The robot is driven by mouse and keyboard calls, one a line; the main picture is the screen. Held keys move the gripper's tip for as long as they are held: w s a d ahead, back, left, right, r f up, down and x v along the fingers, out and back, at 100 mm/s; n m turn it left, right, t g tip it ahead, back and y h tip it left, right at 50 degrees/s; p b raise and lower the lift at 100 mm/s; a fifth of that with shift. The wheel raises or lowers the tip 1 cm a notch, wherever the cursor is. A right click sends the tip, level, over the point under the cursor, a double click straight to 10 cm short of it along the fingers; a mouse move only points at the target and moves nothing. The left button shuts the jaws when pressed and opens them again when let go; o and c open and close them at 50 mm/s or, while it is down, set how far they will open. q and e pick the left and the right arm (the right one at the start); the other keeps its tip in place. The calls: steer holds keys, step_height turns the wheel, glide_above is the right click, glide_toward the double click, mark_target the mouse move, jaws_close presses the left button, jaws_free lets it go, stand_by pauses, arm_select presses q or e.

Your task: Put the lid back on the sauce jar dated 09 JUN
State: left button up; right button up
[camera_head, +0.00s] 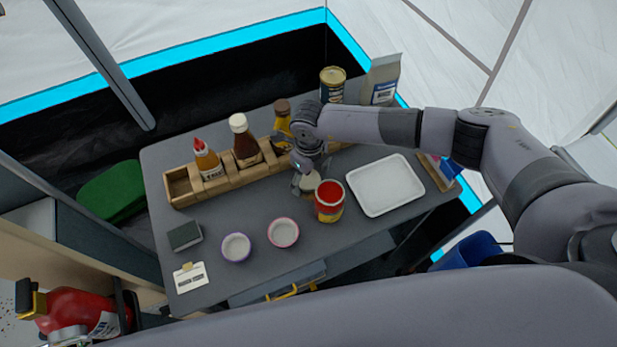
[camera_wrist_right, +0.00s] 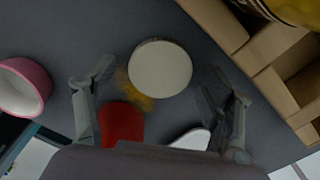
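An open jar of red sauce (camera_head: 329,200) with a yellowish label stands on the grey table; its date cannot be read. Its red top also shows low in the right wrist view (camera_wrist_right: 121,124). A pale round lid-like disc (camera_wrist_right: 160,68) lies between and beyond my right fingers in that view, with gaps on both sides. It is mostly hidden by the gripper in the head view (camera_head: 311,183). I cannot tell what it rests on. My right gripper (camera_head: 305,182) points down just behind and left of the open jar, its fingers apart (camera_wrist_right: 160,85). My left gripper is out of view.
A wooden rack (camera_head: 180,187) with several bottles runs behind the gripper. A white tray (camera_head: 385,185) lies right of the jar. Two small bowls, one purple-rimmed (camera_head: 236,247) and one pink-rimmed (camera_head: 283,232), stand at the front left. A dark block (camera_head: 185,235) and a card (camera_head: 190,278) lie further left.

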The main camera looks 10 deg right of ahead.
mark_target(309, 179)
steer(key=c, duration=0.7)
steer(key=shift+r, duration=0.15)
step_height(309, 179, up, 20)
steer(key=b, duration=0.4)
